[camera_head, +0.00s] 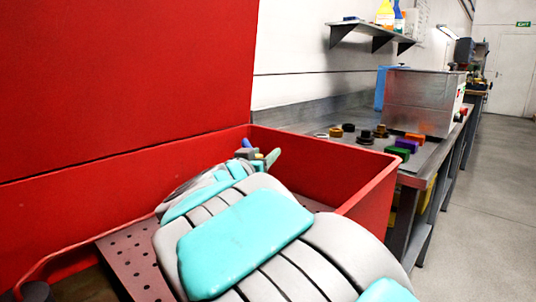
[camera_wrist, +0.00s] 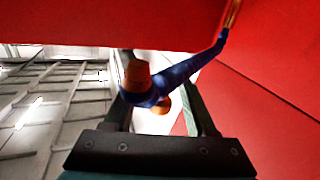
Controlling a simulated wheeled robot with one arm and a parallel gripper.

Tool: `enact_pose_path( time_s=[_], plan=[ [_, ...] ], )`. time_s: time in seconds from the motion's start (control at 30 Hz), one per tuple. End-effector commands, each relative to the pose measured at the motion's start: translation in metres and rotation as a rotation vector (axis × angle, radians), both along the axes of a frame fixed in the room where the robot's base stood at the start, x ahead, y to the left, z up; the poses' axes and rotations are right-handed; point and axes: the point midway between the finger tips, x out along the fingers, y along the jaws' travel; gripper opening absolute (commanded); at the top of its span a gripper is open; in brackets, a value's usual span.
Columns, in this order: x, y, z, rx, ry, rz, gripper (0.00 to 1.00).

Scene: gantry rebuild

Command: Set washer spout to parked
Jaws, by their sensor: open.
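The washer spout (camera_wrist: 180,76) is a blue bent hose in the wrist view, with an orange nozzle (camera_wrist: 138,74) and a brass-coloured part (camera_wrist: 232,16) at its upper right end. It crosses in front of and between the two dark fingers of my gripper (camera_wrist: 160,88). The fingers are apart, one on each side of the nozzle area; I cannot tell whether either touches the spout. In the head view my gripper (camera_head: 262,157) is small and partly hidden by my arm, inside the red washer (camera_head: 372,190). A bit of blue shows beside it.
The washer's red lid (camera_head: 120,70) stands open at the left, and a perforated shelf (camera_head: 135,262) lies in the basin. To the right, a metal bench (camera_head: 335,150) holds coloured blocks, dark knobs and a steel box (camera_head: 420,100). The floor (camera_head: 490,210) at the right is clear.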

Motion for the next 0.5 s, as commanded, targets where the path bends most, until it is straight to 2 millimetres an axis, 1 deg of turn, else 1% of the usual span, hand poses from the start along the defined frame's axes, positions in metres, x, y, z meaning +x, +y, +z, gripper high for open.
enact_pose_path(
  time_s=[0.13, 0.17, 0.5],
  plan=[
    [0.0001, 0.0000, -0.0001, 0.000, 0.000, 0.000, 0.56],
    [0.0001, 0.0000, -0.0001, 0.000, 0.000, 0.000, 0.54],
    [0.0001, -0.0001, -0.0002, 0.000, 0.000, 0.000, 0.16]
  ],
)
